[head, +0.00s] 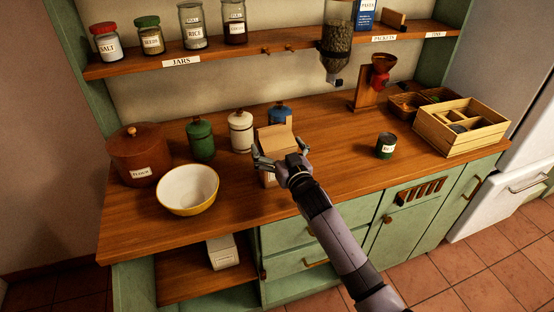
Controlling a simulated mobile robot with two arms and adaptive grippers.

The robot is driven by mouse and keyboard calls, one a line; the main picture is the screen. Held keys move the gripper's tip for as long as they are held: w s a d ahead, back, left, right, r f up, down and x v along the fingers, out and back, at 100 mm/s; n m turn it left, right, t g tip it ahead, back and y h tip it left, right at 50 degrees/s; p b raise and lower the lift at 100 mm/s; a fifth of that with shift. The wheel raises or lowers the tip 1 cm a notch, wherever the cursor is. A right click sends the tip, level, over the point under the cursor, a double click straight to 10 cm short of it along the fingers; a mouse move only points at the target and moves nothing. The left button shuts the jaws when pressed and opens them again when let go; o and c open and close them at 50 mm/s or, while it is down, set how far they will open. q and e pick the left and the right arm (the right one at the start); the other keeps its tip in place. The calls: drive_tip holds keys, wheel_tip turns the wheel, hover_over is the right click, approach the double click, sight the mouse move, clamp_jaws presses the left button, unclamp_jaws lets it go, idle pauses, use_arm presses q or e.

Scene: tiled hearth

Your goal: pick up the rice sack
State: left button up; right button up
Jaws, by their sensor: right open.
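A tan paper sack (275,134) with a folded top stands on the wooden counter, in front of the blue canister. I take it for the rice sack, but its front is mostly hidden by my gripper and I can read no label. My right gripper (279,149) is open at the near side of the sack, with one finger toward its left side and one toward its right. I cannot tell whether the fingers touch it. My left gripper is not in view.
Green (201,141), white (241,132) and blue (280,113) canisters stand behind and left of the sack. A flour crock (137,156) and a yellow-rimmed bowl (187,190) are left. A dark tin (386,146) and wooden crate (455,140) are right. The counter between sack and tin is clear.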

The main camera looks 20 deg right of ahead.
drive_tip(key=shift+c, duration=0.6)
drive_tip(key=c, duration=1.6)
drive_tip(key=shift+r, duration=0.15)
drive_tip(key=shift+c, duration=0.4)
